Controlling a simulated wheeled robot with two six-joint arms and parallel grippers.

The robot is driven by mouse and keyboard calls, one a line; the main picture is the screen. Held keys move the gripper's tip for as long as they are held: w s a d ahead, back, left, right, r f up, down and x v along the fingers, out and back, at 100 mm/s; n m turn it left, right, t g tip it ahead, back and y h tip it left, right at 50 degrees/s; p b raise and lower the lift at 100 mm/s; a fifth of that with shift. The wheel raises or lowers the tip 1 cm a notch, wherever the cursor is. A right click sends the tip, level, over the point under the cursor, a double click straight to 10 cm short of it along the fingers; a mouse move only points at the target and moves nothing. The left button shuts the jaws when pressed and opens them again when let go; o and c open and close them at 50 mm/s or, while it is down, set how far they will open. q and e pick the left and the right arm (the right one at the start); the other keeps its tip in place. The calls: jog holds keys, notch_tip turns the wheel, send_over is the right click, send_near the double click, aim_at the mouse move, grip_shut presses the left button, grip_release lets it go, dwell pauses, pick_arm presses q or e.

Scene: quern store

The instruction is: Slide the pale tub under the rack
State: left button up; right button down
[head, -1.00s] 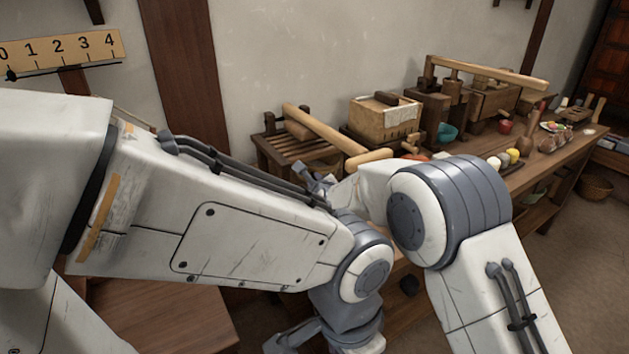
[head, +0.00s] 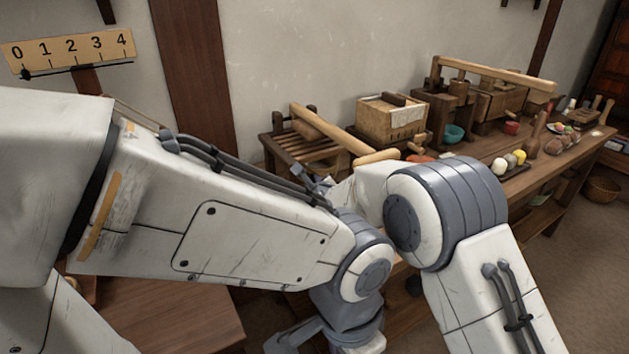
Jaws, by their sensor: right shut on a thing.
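The slatted wooden rack (head: 311,153) stands at the left end of the long bench, against the wall. My right gripper (head: 318,184) is at the rack's front edge, small and partly covered by my arms. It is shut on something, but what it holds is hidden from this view. I cannot make out the pale tub; my arms cover the area in front of and below the rack. My left arm crosses the picture from the left and bends down at the lower middle. Its grey end there is cut off, and its fingers cannot be made out.
A wooden box with a pale cloth (head: 393,119), a teal bowl (head: 454,133), a red cup (head: 512,128) and wooden lever presses stand on the bench (head: 549,161). A long wooden handle (head: 335,132) lies across the rack. A brown table (head: 170,318) is at lower left.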

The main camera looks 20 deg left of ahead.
jog(key=shift+s+a, duration=0.15)
jog(key=shift+s, duration=0.05)
jog(key=shift+a+r, duration=0.1)
jog(key=c, duration=0.8)
grip_release()
jog(key=shift+s+a, duration=0.1)
jog(key=v, duration=1)
jog(key=shift+s, duration=0.15)
